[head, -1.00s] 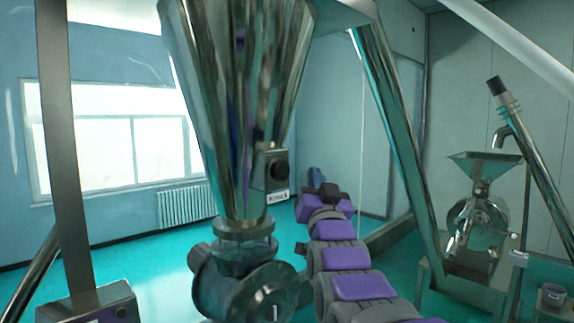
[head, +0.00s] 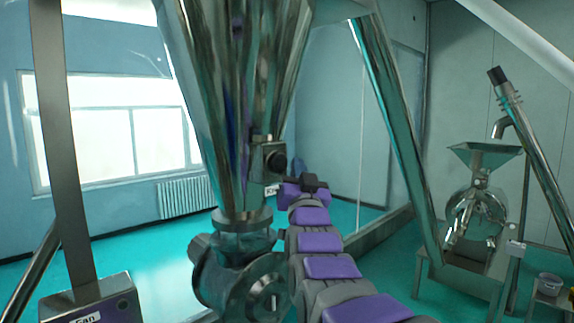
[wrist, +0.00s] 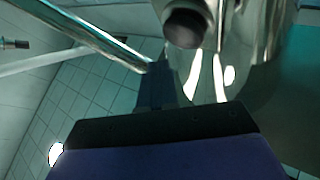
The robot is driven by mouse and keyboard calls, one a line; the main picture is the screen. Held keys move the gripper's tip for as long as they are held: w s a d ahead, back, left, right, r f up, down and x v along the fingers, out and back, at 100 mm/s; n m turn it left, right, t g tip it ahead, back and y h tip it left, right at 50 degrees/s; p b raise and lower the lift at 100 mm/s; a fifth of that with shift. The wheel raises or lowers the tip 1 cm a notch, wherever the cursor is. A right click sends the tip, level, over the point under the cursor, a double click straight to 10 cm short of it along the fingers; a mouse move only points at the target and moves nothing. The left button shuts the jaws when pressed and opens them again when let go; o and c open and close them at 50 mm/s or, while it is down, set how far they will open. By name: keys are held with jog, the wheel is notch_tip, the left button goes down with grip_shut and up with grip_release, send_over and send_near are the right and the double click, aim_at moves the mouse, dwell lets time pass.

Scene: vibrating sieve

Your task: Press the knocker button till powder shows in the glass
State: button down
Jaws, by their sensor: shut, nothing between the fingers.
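The black knocker button (head: 276,163) sticks out of a small metal box on the side of the shiny steel hopper cone (head: 238,90). In the wrist view the button (wrist: 187,27) is a dark round end just beyond and above the fingers. My gripper (head: 312,181) is shut and empty, beside and slightly below the button in the head view; in the wrist view its fingers (wrist: 163,75) point up towards it. I cannot tell whether they touch. The glass section (head: 243,242) below the cone looks dark teal, with no clear powder in it.
A round valve body (head: 262,292) sits below the glass, close to my arm. A slanted steel leg (head: 395,130) stands right of my arm.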

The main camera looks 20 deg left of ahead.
jog(key=shift+a+f, duration=0.15)
jog(key=shift+a, duration=0.55)
jog(key=shift+a+f, duration=0.1)
jog(key=shift+a, duration=0.6)
jog(key=shift+d, duration=0.15)
jog(key=shift+w+d+r+b, duration=0.1)
jog(key=shift+d+r+b, duration=0.15)
jog(key=shift+b, duration=0.05)
dwell(0.4)
jog(key=shift+d, duration=0.1)
jog(key=shift+w+d+r, duration=0.1)
jog(key=shift+d, duration=0.2)
